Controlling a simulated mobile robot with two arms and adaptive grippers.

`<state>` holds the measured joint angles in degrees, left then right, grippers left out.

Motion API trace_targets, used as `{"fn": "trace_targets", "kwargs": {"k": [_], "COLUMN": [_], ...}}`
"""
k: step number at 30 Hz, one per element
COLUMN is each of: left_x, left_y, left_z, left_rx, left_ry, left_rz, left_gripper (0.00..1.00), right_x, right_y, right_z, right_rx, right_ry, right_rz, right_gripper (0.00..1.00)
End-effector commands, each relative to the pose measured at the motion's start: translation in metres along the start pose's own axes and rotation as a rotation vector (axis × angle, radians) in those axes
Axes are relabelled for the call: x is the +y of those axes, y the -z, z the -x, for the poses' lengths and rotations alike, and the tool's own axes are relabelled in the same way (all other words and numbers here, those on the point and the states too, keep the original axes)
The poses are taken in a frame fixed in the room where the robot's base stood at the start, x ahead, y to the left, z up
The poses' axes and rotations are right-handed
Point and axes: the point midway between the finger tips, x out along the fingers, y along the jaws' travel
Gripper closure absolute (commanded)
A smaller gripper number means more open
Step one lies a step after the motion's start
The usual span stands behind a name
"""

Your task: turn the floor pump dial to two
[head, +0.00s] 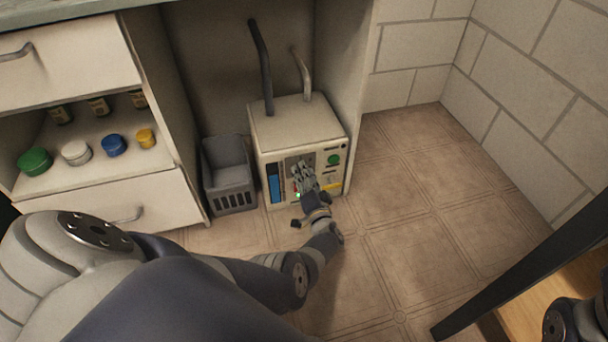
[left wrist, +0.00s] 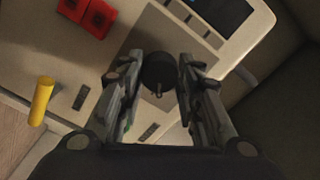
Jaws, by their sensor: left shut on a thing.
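The floor pump (head: 295,124) is a white box on the floor in the cabinet bay, with two pipes rising from its top. My left gripper (head: 302,178) is at its front panel. In the left wrist view, the black round dial (left wrist: 159,72) sits between the fingertips of my left gripper (left wrist: 157,80), which is shut on it. A small pointer shows on the dial's lower side. In the head view the gripper hides the dial. I cannot read any numbers around it. My right gripper is not in view.
The pump front has a green button (head: 333,160) and a blue window (head: 275,183). A red part (left wrist: 97,15) and a yellow lever (left wrist: 41,102) show close by. A grey basket (head: 229,172) stands left of the pump. The tiled floor (head: 425,215) to the right is clear.

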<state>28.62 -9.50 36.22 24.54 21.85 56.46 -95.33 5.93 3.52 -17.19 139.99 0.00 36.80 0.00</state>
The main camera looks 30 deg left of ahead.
Motion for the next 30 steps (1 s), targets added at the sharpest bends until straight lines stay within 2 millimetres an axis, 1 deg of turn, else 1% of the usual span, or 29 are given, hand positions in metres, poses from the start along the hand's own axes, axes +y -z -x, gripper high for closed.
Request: {"fn": "trace_targets", "kwargs": {"k": [6,17,18,21,30], "left_x": [-0.0003,-0.0004,-0.0003,-0.0004,-0.0001], "left_y": [0.0006,0.0007,0.0007,0.0007,0.0003], "left_z": [-0.0008,-0.001,-0.001,-0.001,-0.0004], "left_rx": [0.001,0.001,0.001,0.001,0.001], "left_ry": [0.0,0.0,0.0,0.0,0.0], "left_rz": [-0.033,-0.036,-0.036,-0.035,-0.034], "left_gripper": [0.92,0.92,0.66,0.46,0.46], "right_x": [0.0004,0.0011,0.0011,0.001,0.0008], "right_y": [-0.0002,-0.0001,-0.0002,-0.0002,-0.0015], "right_z": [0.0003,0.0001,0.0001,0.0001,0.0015], "right_rx": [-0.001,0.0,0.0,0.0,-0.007], "right_ry": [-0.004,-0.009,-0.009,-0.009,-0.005], "right_rz": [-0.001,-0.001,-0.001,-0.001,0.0], "right_gripper": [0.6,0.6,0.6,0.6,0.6]}}
